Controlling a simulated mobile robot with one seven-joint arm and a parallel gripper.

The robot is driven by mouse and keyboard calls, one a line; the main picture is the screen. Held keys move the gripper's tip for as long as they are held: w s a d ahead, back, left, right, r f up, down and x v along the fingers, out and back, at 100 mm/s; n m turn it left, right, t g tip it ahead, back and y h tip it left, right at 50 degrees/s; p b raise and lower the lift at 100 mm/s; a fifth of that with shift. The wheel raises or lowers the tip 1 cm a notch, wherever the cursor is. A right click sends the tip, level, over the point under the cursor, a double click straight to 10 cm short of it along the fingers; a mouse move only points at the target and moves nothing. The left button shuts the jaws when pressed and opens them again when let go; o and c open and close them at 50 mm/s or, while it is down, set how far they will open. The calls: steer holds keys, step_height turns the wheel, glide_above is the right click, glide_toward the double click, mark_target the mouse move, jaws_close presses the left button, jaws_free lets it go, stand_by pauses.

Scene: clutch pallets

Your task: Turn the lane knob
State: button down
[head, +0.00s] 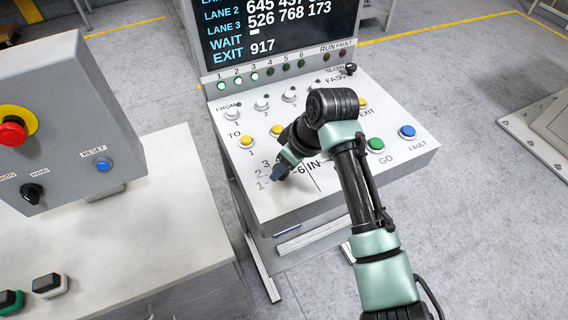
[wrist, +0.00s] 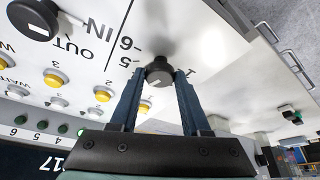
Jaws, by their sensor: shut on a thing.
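The lane knob (wrist: 159,73) is a dark round knob with a pale mark on its face, on the sloped white panel (head: 232,190). Printed numbers ring it, with 5 and 6 beside it in the wrist view. My gripper (wrist: 160,74) has its two blue fingers on either side of the knob and is shut on it. In the head view my gripper (head: 280,173) is over the left front of the panel, and it and the arm hide the knob there. The number the knob points to cannot be read with certainty.
A black IN/OUT knob (wrist: 34,18) stands beside the lane knob in the wrist view. Yellow buttons (head: 246,142), a green GO button (head: 376,145) and a blue FAULT button (head: 407,131) are on the panel. A display (head: 275,30) rises behind. A grey box with a red stop button (head: 12,132) stands left.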

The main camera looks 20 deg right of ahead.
steer(key=shift+n, duration=0.3)
steer(key=n+b, duration=0.1)
steer(key=n, duration=0.1)
steer(key=n+g+y+b, duration=0.1)
steer(key=n, duration=0.1)
steer(key=shift+w+d, duration=0.15)
steer(key=shift+n+g+y+b, duration=0.4)
steer(key=shift+n+y+b, duration=0.15)
steer(key=shift+n, duration=0.65)
steer(key=shift+c, duration=1.9)
jaws_free()
steer(key=v, duration=1.3)
